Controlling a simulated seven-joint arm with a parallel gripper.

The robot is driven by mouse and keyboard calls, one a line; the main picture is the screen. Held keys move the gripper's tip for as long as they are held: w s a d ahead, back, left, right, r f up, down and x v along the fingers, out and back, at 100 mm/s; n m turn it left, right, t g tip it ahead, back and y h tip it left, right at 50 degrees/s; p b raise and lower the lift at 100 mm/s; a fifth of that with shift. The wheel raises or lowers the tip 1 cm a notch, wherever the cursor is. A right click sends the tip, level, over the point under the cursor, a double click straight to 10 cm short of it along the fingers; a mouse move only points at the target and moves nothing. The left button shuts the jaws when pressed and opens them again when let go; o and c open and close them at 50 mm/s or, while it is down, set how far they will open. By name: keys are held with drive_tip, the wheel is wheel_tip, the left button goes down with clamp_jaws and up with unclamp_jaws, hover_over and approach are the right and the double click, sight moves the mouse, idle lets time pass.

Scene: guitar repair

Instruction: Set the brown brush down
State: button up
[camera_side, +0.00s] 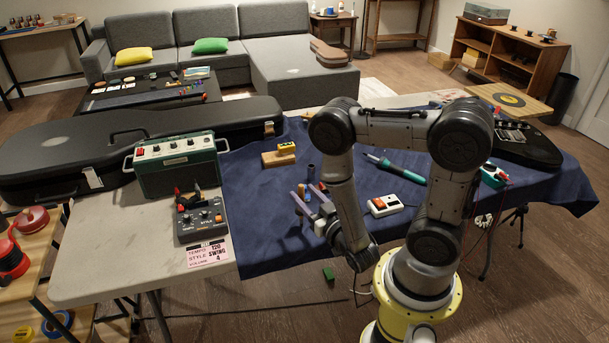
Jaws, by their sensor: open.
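My gripper (306,195) is over the blue cloth near the front edge of the table, left of my forearm. Its two fingers are apart. Small red and purple bits show around the fingers, and my wrist hides part of this spot.
A green amplifier (176,163) and a grey pedal (201,219) stand left. A wooden block with a yellow piece (287,149) is behind my gripper. A white box with an orange switch (384,205) and a teal tool (393,167) lie right. Bare cloth (255,205) is left.

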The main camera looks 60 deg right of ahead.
drive_tip(key=w+a+r+n+g+y, duration=0.1)
drive_tip(key=w+a+r+g+y, duration=0.15)
drive_tip(key=a+r+y, duration=0.35)
drive_tip(key=w+a+r+n+g+y, duration=0.1)
drive_tip(key=w+a+r+y, duration=0.15)
drive_tip(key=r, duration=0.55)
drive_tip(key=s+a+r+n+g, duration=0.2)
drive_tip(key=s+r+g, duration=0.1)
drive_tip(key=s, duration=0.6)
drive_tip(key=s+a+r+n+g+y, duration=0.1)
drive_tip(key=s+r+n+g, duration=0.1)
drive_tip(key=s, duration=0.8)
wheel_tip(320, 180, up, 2)
drive_tip(key=shift+a+r+g, duration=0.1)
drive_tip(key=shift+a+g, duration=0.3)
drive_tip(key=shift+g, duration=0.15)
